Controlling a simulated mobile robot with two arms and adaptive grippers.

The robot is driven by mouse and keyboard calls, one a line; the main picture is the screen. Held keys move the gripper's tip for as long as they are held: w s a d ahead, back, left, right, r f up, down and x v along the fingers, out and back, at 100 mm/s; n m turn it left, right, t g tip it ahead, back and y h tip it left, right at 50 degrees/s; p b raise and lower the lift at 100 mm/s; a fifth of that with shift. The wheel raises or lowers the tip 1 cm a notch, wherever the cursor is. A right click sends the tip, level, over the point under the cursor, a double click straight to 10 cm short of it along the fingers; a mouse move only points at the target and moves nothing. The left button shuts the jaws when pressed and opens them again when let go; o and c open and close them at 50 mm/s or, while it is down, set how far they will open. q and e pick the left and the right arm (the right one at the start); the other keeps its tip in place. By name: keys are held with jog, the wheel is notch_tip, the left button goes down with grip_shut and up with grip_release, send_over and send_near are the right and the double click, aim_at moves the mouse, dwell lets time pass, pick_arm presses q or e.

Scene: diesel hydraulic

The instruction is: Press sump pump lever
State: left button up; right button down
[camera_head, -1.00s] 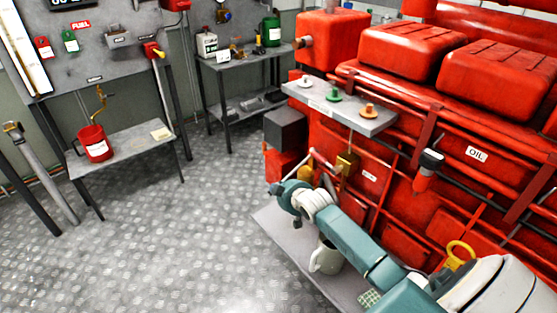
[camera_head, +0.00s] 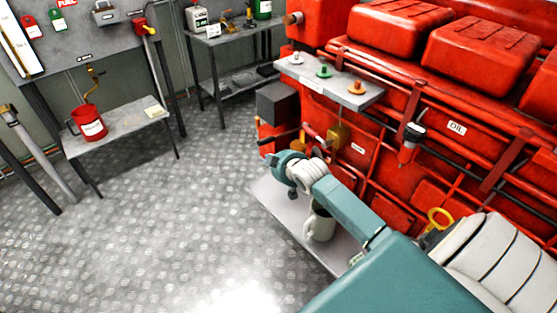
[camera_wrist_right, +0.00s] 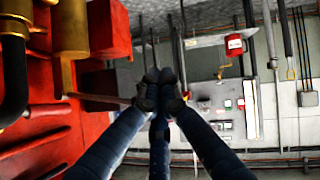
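The brass pump body (camera_head: 340,137) sits low on the red engine, just beyond my right wrist in the head view. A brass block also shows at upper left in the right wrist view (camera_wrist_right: 70,28). A thin bar (camera_wrist_right: 100,98), apparently the lever, runs from beside the brass toward my right fingertips. My right gripper (camera_wrist_right: 160,88) has its dark fingers brought together at the bar's end; I cannot tell whether they touch it. In the head view my right arm hides most of this gripper. My left gripper is not in view.
A pale mug (camera_head: 319,225) stands on the grey platform (camera_head: 268,197) below my right arm. A grey shelf with coloured caps (camera_head: 325,72) juts from the engine above. A small table (camera_head: 125,135) holds a red can (camera_head: 90,123). The floor at left is clear.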

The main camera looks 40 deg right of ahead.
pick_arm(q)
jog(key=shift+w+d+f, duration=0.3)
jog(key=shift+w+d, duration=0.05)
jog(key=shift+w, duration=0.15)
pick_arm(e)
jog(key=v, duration=0.6)
jog(key=shift+s, duration=0.35)
jog(key=shift+d+r, duration=0.1)
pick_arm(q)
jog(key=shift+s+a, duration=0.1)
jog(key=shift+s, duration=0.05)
